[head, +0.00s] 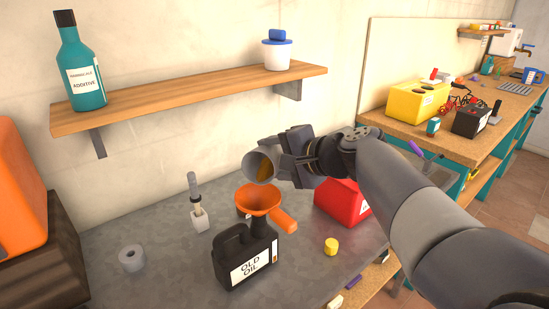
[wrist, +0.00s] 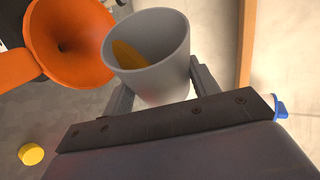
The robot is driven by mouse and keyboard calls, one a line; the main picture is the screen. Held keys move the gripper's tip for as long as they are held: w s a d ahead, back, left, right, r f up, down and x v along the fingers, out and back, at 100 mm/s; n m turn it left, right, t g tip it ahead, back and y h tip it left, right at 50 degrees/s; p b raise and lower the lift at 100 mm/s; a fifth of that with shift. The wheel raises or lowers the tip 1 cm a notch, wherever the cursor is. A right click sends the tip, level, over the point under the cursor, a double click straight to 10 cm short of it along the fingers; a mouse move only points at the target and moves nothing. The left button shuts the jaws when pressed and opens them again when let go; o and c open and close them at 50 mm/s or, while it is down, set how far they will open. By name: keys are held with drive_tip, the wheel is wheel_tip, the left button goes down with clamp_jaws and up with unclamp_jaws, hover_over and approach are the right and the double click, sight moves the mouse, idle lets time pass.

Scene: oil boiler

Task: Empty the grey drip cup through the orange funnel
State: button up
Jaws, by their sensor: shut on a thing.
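The grey drip cup (head: 262,163) is held tilted in my gripper (head: 282,158), its mouth facing left and toward the camera in the head view. Amber-brown oil shows inside the cup, which also appears in the wrist view (wrist: 165,75) between the two fingers (wrist: 160,92). The orange funnel (head: 259,199) sits on top of the black can marked "OLD OIL" (head: 245,255), below the cup. In the wrist view the funnel (wrist: 62,45) lies left of the cup, its dark hole visible. No stream of oil shows. The funnel's spout is hidden.
A yellow cap (head: 331,246) and a red container (head: 342,201) are on the grey bench right of the can. A brush in a white holder (head: 199,216) and a grey ring (head: 132,258) stand left. A wooden shelf (head: 195,96) runs above, behind my gripper.

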drive_tip(key=shift+s+a+f+n+t+b, duration=0.1)
drive_tip(key=shift+s+f+n+t+b, duration=0.3)
drive_tip(key=shift+b, duration=1.65)
drive_tip(key=shift+w+r+p, duration=0.25)
drive_tip(key=shift+r+p, duration=0.15)
drive_tip(key=shift+p, duration=0.3)
